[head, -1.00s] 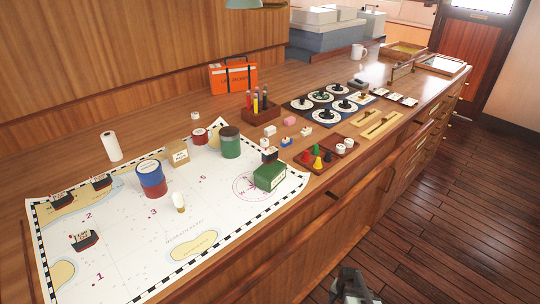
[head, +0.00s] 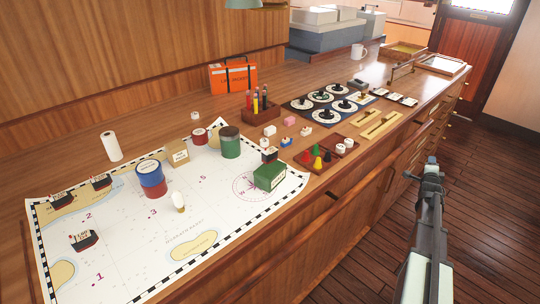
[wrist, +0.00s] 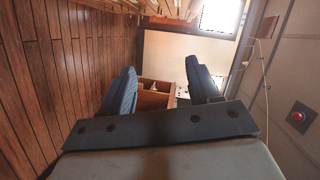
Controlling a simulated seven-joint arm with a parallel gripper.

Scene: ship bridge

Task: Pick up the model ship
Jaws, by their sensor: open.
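Small dark model ships with red lower hulls and pale lettered sails stand on the chart (head: 130,255) at the left of the head view. One model ship (head: 84,240) stands alone, nearer the front. Two more, a left ship (head: 62,199) and a right ship (head: 102,182), stand behind it on a tan patch. My gripper (head: 432,165) is raised at the right of the head view, over the floor side of the counter and far from the ships. In the wrist view my gripper (wrist: 162,85) has its two dark fingers wide apart with nothing between them. No ship shows there.
On the chart stand a blue-and-red can (head: 151,178), a green can (head: 230,142), a red can (head: 199,136), a tan box (head: 177,153) and a green box (head: 270,177). Game pieces and dial plates fill the counter farther right. The chart around the front ship is clear.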

